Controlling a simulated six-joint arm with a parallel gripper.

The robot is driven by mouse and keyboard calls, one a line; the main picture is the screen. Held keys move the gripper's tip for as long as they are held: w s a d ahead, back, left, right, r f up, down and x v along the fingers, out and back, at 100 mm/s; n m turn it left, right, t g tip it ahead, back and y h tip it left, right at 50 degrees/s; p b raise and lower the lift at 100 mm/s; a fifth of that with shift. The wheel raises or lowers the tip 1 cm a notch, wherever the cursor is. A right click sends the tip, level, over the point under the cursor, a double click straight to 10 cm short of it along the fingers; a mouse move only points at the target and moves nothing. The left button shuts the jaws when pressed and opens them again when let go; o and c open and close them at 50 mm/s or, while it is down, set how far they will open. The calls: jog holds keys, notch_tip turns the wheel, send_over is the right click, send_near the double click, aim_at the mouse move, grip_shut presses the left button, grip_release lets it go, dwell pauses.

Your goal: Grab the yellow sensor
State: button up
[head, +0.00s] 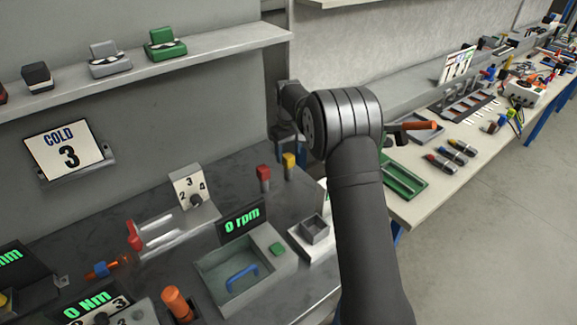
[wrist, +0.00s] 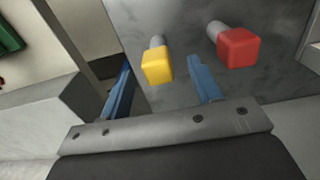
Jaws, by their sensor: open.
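The yellow sensor (head: 289,162) is a small yellow block on a grey stem, standing on the dark bench top in the head view. In the wrist view the yellow sensor (wrist: 157,65) lies between the two blue fingers of my gripper (wrist: 162,88), nearer the left one in the picture's upper part. My gripper is open and holds nothing. Whether the fingers are at the sensor's height is hard to tell. In the head view my gripper (head: 287,135) is partly hidden by my arm, just above and behind the sensor.
A red sensor (head: 264,175) of the same shape stands close beside the yellow one; it also shows in the wrist view (wrist: 238,48), right of the right finger. A shelf (head: 200,62) hangs above the bench.

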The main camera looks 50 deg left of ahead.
aim_at(288, 162)
jog(key=shift+w+a+f, duration=0.1)
jog(key=shift+a+f, duration=0.1)
jog(key=shift+f, duration=1.25)
jog(key=shift+w+a+f, duration=0.1)
jog(key=shift+a+f, duration=0.05)
jog(key=shift+f, duration=1.25)
jog(key=c, duration=1.1)
jog(key=shift+r, duration=0.1)
